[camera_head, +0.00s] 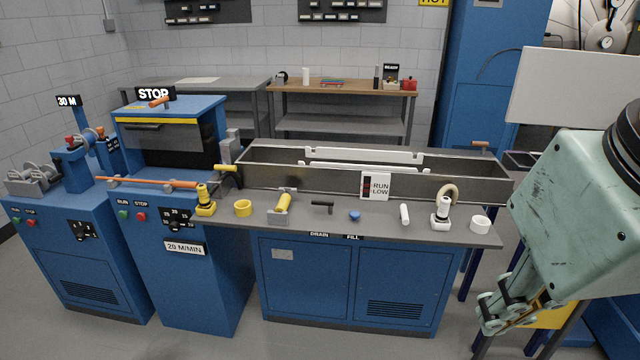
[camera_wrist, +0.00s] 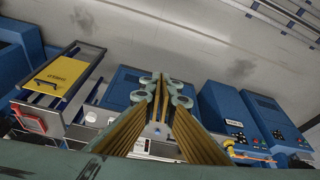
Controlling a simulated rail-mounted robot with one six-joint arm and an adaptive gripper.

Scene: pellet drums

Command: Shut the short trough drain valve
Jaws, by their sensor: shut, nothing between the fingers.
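A grey metal trough (camera_head: 345,186) stands on the blue bench. On the bench top in front of it, a black lever handle (camera_head: 322,206) lies crosswise behind the DRAIN label (camera_head: 319,234). A round blue knob (camera_head: 355,215) sits to its right, behind the FILL label (camera_head: 352,237). I cannot tell from the lever alone whether the drain valve is open or shut. My gripper (camera_head: 488,318) is low at the right, beyond the bench's right end, well away from the lever and touching nothing visible. In the wrist view my gripper (camera_wrist: 162,88) has its fingertips together and empty.
A RUN LOW sign (camera_head: 375,186) hangs on the trough's front. Yellow fittings (camera_head: 283,203), a white handle (camera_head: 404,214) and a white ring (camera_head: 480,225) line the bench top. A blue STOP machine (camera_head: 165,140) stands left. A yellow panel (camera_head: 555,317) is near my gripper. Floor in front is clear.

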